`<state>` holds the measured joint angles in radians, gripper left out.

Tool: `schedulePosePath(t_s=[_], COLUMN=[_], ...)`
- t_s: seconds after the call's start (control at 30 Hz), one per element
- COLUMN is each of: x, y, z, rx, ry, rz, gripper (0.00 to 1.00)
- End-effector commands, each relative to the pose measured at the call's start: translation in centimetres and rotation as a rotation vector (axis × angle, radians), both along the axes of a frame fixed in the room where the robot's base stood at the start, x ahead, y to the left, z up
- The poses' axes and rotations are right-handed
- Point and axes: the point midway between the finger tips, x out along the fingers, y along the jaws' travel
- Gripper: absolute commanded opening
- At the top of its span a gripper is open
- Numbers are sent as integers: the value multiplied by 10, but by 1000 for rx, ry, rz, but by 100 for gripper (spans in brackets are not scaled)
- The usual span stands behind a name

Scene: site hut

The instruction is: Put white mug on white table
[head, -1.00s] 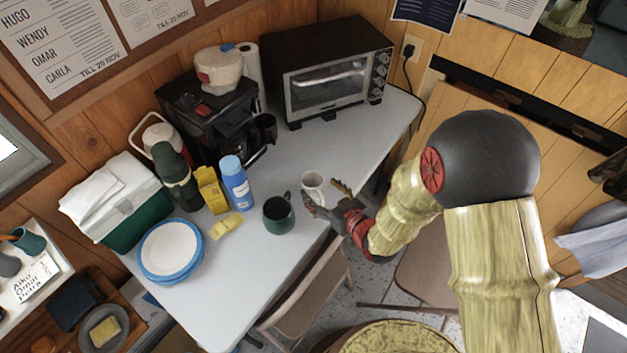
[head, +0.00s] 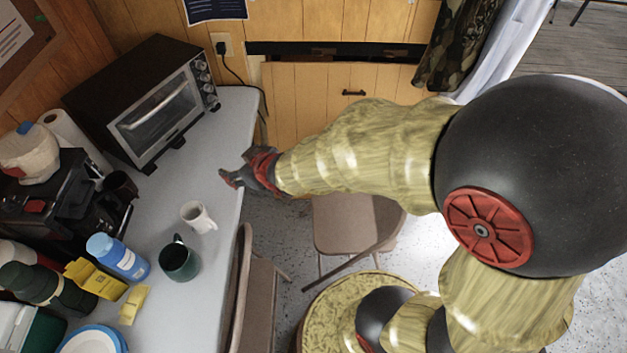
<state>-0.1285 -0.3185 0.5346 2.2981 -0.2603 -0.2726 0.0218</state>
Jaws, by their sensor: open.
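The white mug (head: 196,216) stands upright on the pale table (head: 213,146), near its right edge, with its handle toward the right. My gripper (head: 232,178) is open and empty. It is above and beyond the mug in the picture, over the table's right edge, and apart from the mug. A dark green mug (head: 180,260) stands close by, just below the white mug in the picture.
A toaster oven (head: 150,105) stands at the back of the table. A blue bottle (head: 118,257), a yellow box (head: 95,279) and a coffee maker (head: 60,200) stand to the left. Folding chairs (head: 352,222) stand right of the table.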

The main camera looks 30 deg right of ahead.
Motion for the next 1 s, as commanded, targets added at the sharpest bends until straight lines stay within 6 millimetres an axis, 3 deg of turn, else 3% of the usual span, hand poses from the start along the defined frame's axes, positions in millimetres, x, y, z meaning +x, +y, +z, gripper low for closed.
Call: schedulePosePath(t_s=[0.03, 0.1, 0.17, 0.3, 0.5, 0.6, 0.73, 1.0], x=[-7, -24, -43, -98, -181, -209, -228, -231], y=[-15, -34, -48, -73, -84, -84, -83, -83], z=[23, 45, 63, 100, 132, 140, 143, 143], rx=[-9, -18, -19, -3, 41, 58, 67, 68], ry=[15, 59, 100, 199, 331, 375, 407, 413], rz=[-44, -101, -149, -246, -326, -341, -349, -349], gripper=[68, 68, 68, 68, 68, 68, 68, 68])
